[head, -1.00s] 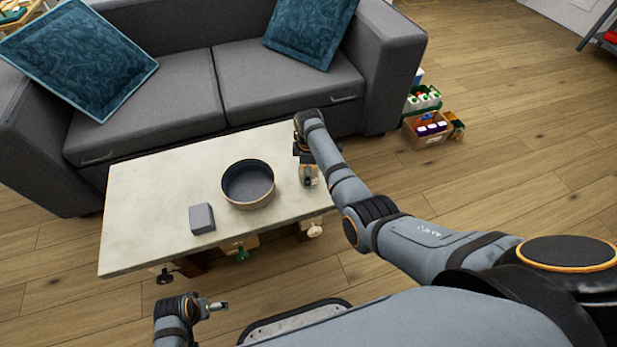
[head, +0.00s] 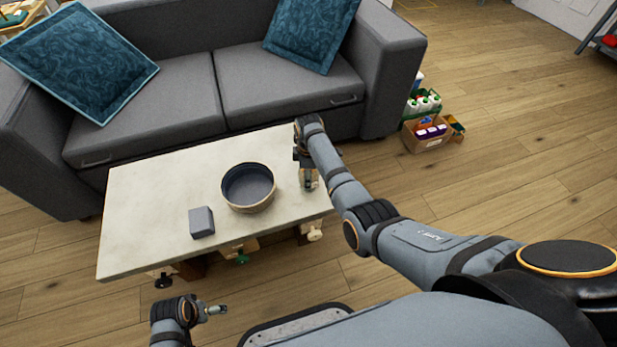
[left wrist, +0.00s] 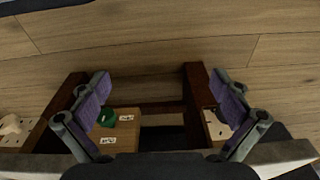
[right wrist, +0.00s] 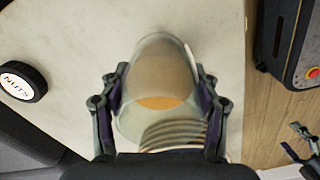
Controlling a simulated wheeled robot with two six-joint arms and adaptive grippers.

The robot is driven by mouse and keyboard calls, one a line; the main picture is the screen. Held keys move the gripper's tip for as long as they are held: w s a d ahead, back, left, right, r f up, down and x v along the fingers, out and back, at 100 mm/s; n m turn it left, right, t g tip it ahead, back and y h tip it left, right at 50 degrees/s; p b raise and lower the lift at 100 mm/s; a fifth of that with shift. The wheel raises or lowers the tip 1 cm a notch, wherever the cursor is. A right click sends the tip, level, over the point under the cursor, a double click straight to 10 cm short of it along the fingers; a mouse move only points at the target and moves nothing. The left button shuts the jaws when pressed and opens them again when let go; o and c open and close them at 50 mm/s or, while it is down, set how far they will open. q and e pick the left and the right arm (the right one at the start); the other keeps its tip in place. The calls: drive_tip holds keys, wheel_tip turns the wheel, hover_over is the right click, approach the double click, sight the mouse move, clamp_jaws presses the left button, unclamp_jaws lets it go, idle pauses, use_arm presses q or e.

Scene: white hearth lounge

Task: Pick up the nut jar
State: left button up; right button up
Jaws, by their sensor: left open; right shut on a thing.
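The nut jar (right wrist: 158,75) is a clear, lidless jar with tan contents and a ribbed, thread-like neck nearest the camera in the right wrist view. My right gripper (right wrist: 158,100) is shut on it, a finger on each side. In the head view this gripper (head: 307,180) is over the table's right end and hides most of the jar. I cannot tell whether the jar touches the table. A black round lid marked NUTS (right wrist: 22,82) lies apart from it. My left gripper (head: 218,310) is open and empty in front of the table; its fingers show in the left wrist view (left wrist: 160,108).
The pale table (head: 150,190) holds a round dark bowl (head: 249,190) and a small grey box (head: 201,222). A grey sofa (head: 170,100) stands behind. Crates of bottles (head: 427,130) stand on the floor at right. Boxes (left wrist: 118,128) sit below the tabletop.

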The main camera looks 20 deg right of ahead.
drive_tip(key=shift+r, duration=0.25)
use_arm(q)
drive_tip(key=s+a+f+p, duration=0.3)
drive_tip(key=s+f, duration=0.1)
drive_tip(key=f, duration=0.6)
drive_tip(key=shift+s+y+p, duration=0.15)
drive_tip(key=shift+y+p, duration=0.15)
drive_tip(key=shift+p, duration=0.1)
use_arm(e)
wheel_tip(320, 180, up, 10)
drive_tip(key=shift+f, duration=0.25)
